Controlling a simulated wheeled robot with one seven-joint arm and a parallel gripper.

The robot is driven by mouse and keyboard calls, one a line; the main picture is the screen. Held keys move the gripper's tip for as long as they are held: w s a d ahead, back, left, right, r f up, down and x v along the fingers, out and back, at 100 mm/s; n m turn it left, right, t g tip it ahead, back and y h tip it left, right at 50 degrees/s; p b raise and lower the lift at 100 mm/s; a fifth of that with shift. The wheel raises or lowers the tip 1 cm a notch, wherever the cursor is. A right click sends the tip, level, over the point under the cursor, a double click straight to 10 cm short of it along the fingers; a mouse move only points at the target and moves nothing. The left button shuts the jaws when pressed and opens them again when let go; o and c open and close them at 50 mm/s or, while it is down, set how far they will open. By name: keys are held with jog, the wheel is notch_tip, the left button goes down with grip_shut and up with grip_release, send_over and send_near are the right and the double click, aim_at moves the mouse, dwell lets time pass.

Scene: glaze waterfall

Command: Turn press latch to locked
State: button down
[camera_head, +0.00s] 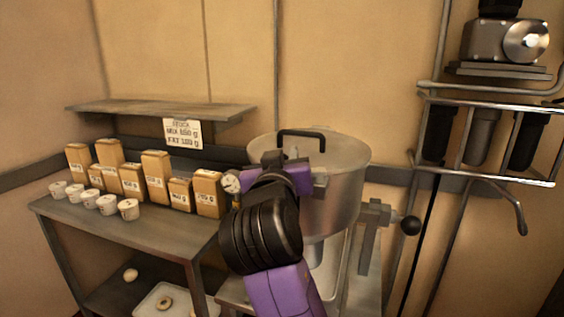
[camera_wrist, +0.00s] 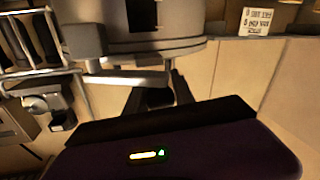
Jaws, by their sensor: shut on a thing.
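The press is a large grey metal drum (camera_head: 342,195) with a lid and a black handle (camera_head: 300,134), right of the side table. My gripper (camera_head: 278,160) is at the drum's front left side, and my own wrist hides most of the contact. In the wrist view, the drum's underside and wall (camera_wrist: 160,48) fill the top. A pale metal bar, seemingly the press latch (camera_wrist: 125,78), runs from a grey block (camera_wrist: 84,42) to between my fingers. My gripper (camera_wrist: 156,92) is shut on the bar's end. No lock marking is readable.
A table (camera_head: 135,225) at left holds brown packets (camera_head: 157,175) and small white cups (camera_head: 107,205). A shelf (camera_head: 160,110) hangs above. A black-knobbed lever (camera_head: 410,225) sticks out at right, near a metal rack (camera_head: 485,180) on the wall.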

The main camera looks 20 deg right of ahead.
jog(key=shift+w+d+m+g+h+b, duration=0.2)
jog(key=shift+w+m+g+h, duration=0.2)
jog(key=shift+h, duration=0.25)
jog(key=shift+w+d+m+g+h+b, duration=0.1)
jog(key=shift+w+m+g+h+b, duration=0.15)
jog(key=shift+m+h, duration=0.35)
jog(key=shift+s, duration=0.1)
jog(key=c, duration=1.1)
grip_release()
jog(key=shift+d, duration=0.1)
jog(key=shift+o, duration=0.2)
jog(key=b+v, duration=0.1)
jog(key=v, duration=0.6)
jog(key=shift+s+a, duration=0.25)
jog(key=shift+s, duration=0.1)
jog(key=shift+c, duration=0.4)
